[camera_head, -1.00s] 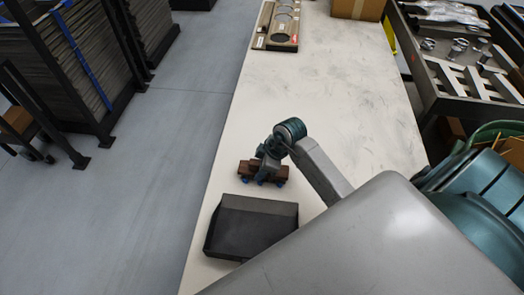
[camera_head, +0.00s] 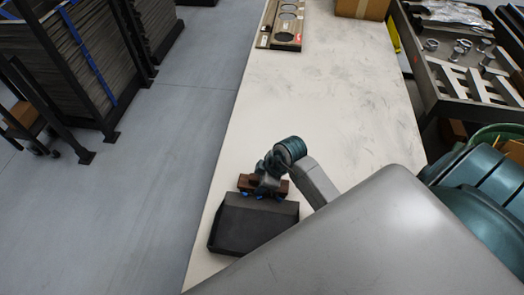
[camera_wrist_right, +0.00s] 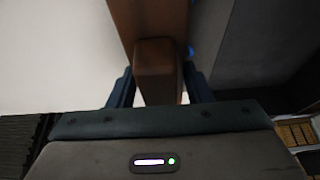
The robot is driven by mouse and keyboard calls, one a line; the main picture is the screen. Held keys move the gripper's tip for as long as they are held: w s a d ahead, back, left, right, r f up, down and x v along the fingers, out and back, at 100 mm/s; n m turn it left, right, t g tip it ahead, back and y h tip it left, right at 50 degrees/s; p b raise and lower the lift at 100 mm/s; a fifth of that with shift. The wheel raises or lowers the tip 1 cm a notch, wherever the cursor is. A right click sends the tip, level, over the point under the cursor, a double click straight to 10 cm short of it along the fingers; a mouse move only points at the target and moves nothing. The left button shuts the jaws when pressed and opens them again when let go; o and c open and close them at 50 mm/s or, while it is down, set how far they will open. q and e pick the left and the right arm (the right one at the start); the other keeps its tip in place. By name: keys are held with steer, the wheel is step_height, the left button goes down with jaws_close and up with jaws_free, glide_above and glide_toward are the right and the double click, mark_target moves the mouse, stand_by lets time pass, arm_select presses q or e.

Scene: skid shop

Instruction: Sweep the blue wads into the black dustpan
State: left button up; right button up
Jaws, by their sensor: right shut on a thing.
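The black dustpan (camera_head: 250,228) lies on the pale bench near its left edge, its open side facing away from me. My right gripper (camera_head: 268,184) is shut on a brown wooden block-like brush (camera_head: 246,182), just beyond the dustpan's open edge. In the right wrist view the brown brush (camera_wrist_right: 158,72) sits between the two fingers (camera_wrist_right: 158,88). Small blue wads (camera_head: 250,195) show between the brush and the dustpan, at its lip; one bit of blue (camera_wrist_right: 191,50) shows beside the brush in the wrist view. The brush hides part of them. My left gripper is not in view.
A tray with round openings (camera_head: 284,25) and a cardboard box (camera_head: 362,8) stand at the bench's far end. The middle of the bench is clear. A metal-parts tray (camera_head: 465,55) is at the right, and racks of dark sheets (camera_head: 60,70) stand left across the floor.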

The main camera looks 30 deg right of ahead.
steer(key=shift+s+a+r+p, duration=0.2)
steer(key=shift+s+a+p, duration=0.6)
steer(key=shift+s+a, duration=0.35)
steer(key=shift+s+a+r+p, duration=0.15)
steer(key=shift+s+a+p, duration=0.75)
steer(key=shift+s, duration=0.3)
steer(key=shift+s+a, duration=0.55)
steer(key=shift+s, duration=0.05)
steer(key=shift+r+p, duration=0.1)
steer(key=shift+p, duration=0.2)
step_height(320, 180, up, 9)
steer(key=p, duration=0.9)
steer(key=shift+p, duration=0.35)
